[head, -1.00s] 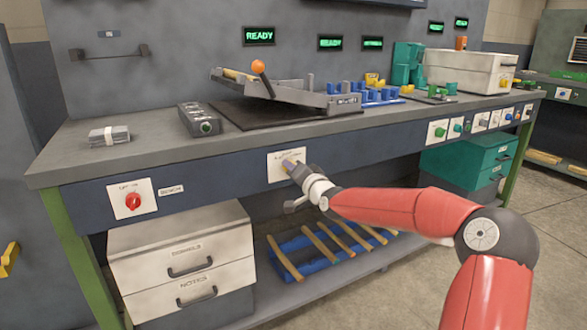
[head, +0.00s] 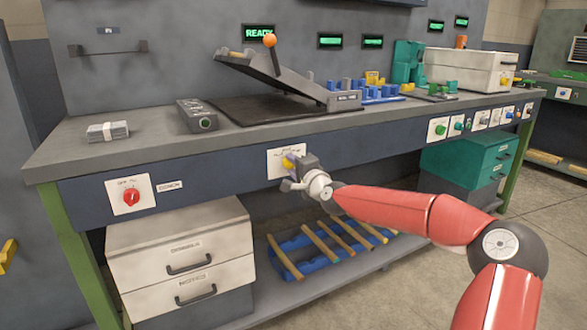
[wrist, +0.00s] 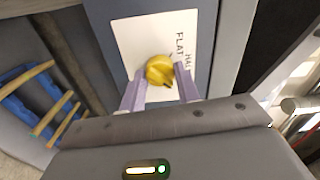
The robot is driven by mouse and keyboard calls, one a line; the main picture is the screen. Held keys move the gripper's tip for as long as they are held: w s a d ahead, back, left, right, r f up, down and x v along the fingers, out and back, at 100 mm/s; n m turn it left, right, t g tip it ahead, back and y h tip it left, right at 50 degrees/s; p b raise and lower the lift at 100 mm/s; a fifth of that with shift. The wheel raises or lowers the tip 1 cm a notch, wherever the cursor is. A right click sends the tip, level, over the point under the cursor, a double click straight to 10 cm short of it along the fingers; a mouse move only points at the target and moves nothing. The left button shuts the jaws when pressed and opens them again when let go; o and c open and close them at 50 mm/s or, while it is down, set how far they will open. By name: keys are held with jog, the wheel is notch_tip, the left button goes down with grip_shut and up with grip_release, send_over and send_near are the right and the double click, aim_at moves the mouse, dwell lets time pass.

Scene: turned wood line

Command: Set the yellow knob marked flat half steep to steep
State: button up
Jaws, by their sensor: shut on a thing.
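The yellow knob (head: 287,161) sits on a white plate (head: 274,166) on the bench's front panel. In the wrist view, the knob (wrist: 159,69) is between the two pale fingers of my gripper (wrist: 160,86). My gripper (head: 293,166) is shut on the knob. The words FLAT and part of HALF show on the plate (wrist: 125,45) to the right of the knob. STEEP is not visible.
A hinged grey board (head: 268,72) with an orange ball handle (head: 269,41) stands tilted on a black mat (head: 255,120) above. A red knob (head: 131,196) is at the left of the panel. Drawers (head: 185,262) and a blue rack (head: 300,242) are below.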

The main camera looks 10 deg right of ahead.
dwell(0.4)
jog(key=o, duration=1)
jog(key=shift+s, duration=0.1)
jog(key=b+v, duration=0.1)
jog(key=v, duration=0.6)
jog(key=shift+s, duration=0.3)
